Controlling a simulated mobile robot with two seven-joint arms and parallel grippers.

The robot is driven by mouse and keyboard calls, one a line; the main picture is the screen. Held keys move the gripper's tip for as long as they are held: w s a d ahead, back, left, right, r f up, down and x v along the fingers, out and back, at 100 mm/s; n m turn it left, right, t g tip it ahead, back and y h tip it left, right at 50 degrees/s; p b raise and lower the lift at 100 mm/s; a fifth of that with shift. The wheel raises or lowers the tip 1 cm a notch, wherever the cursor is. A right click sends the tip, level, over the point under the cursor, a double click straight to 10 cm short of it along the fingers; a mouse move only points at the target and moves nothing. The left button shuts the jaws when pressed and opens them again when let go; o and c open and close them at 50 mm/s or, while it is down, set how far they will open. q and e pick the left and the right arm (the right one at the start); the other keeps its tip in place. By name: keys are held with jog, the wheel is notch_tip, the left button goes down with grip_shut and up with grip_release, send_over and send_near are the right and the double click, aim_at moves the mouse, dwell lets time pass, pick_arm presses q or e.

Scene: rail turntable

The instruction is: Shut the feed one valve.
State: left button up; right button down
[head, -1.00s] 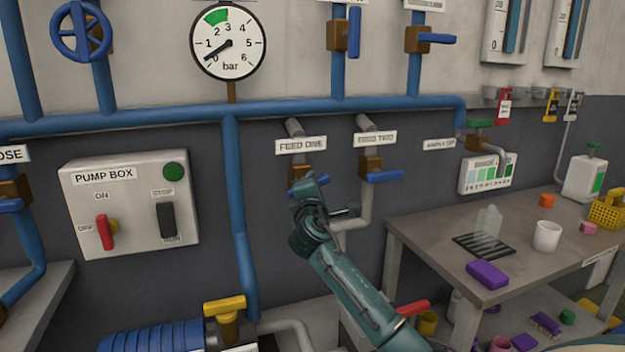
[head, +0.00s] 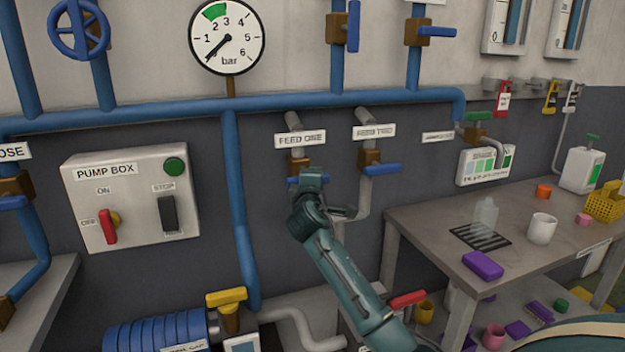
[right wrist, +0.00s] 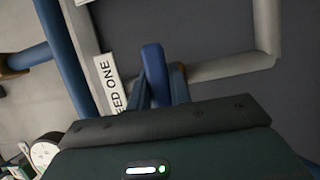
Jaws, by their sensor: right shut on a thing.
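The feed one valve has a brown body (head: 299,165) under its FEED ONE label (head: 301,139). Its blue lever (head: 293,182) is mostly hidden behind my right gripper (head: 311,178) in the head view. In the right wrist view, the blue lever (right wrist: 154,70) stands between the two fingers of the right gripper (right wrist: 160,92), which is shut on it. The FEED ONE label (right wrist: 110,84) is left of the lever there. The lever's exact angle is hard to tell in the head view. My left gripper is in neither view.
The feed two valve (head: 370,158), with its blue lever pointing right, is close on the right. The pump box (head: 130,200) is on the left. The pressure gauge (head: 228,38) reads near the low end. A bench (head: 415,230) with small items stands right.

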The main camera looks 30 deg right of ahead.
jog(key=c, duration=1.3)
grip_release()
pick_arm(q)
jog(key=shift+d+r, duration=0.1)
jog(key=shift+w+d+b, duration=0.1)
jog(key=shift+b, duration=0.45)
pick_arm(e)
jog(key=v, duration=1.3)
jog(key=shift+s, duration=0.1)
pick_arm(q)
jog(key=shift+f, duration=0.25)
